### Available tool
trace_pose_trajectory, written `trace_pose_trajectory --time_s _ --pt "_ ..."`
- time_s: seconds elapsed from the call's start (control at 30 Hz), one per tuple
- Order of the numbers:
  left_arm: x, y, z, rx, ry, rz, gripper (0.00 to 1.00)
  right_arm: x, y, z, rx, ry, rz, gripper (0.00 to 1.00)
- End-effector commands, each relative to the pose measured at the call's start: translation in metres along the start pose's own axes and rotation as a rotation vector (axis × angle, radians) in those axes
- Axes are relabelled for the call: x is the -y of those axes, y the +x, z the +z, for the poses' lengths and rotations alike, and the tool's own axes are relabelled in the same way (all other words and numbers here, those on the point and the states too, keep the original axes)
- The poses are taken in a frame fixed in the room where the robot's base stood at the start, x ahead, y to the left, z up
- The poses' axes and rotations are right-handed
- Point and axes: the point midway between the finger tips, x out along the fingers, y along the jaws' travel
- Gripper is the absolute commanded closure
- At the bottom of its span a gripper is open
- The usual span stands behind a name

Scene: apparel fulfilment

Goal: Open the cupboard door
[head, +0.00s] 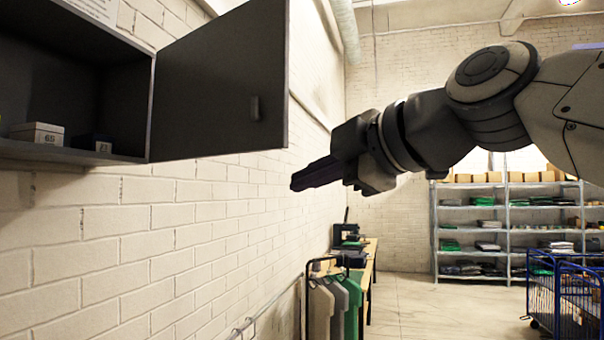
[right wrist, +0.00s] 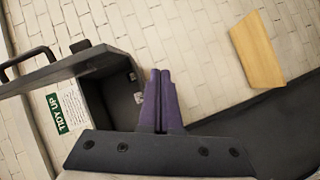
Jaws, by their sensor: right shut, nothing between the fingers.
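The dark grey cupboard (head: 75,90) hangs on the brick wall at the left of the head view. Its door (head: 210,85) stands wide open, swung out to the right, so the inside shows. Two small boxes, one white (head: 37,133) and one dark (head: 90,143), stand inside on the cupboard floor. My right gripper (head: 294,183) is shut and empty, below and right of the door, and appears apart from it. In the right wrist view its purple fingers (right wrist: 160,78) are together, with the open cupboard (right wrist: 110,100) beyond them.
A green and white sign (right wrist: 66,109) reads "TIDY UP". A garment rack (head: 335,300) and a bench (head: 368,262) stand along the wall below. Metal shelves (head: 437,230) and a blue cart (head: 575,290) are farther back. The floor (head: 405,310) between is clear.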

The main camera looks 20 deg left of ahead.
Motion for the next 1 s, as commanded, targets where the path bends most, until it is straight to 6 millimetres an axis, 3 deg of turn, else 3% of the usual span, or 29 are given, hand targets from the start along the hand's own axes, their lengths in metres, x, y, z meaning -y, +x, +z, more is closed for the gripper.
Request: trace_pose_trajectory --time_s 0.03,0.1,0.2,0.33,0.47,0.87,1.0 --pt "0.0 -0.003 0.0 0.0 0.0 0.0 0.5 -0.029 -0.014 -0.014 -0.024 -0.099 0.066 1.0" --pt "0.0 -0.004 0.0 0.0 0.0 0.0 0.5 -0.054 -0.029 -0.029 -0.047 -0.214 0.134 1.0" --pt "0.0 -0.004 0.0 0.0 0.0 0.0 0.5 -0.076 -0.044 -0.043 -0.062 -0.322 0.198 1.0" --pt "-0.001 -0.009 -0.001 0.0 0.0 0.0 0.5 -0.088 -0.048 -0.051 -0.068 -0.375 0.228 1.0" --pt "-0.001 -0.019 -0.001 0.0 0.0 0.0 0.5 -0.093 -0.032 -0.054 -0.069 -0.378 0.226 1.0" --pt "-0.005 -0.072 -0.004 0.0 0.008 0.0 0.5 -0.112 0.049 -0.063 -0.067 -0.376 0.223 1.0" --pt "-0.005 -0.074 -0.004 0.0 0.009 0.0 0.5 -0.118 0.051 -0.04 -0.06 -0.374 0.228 1.0"
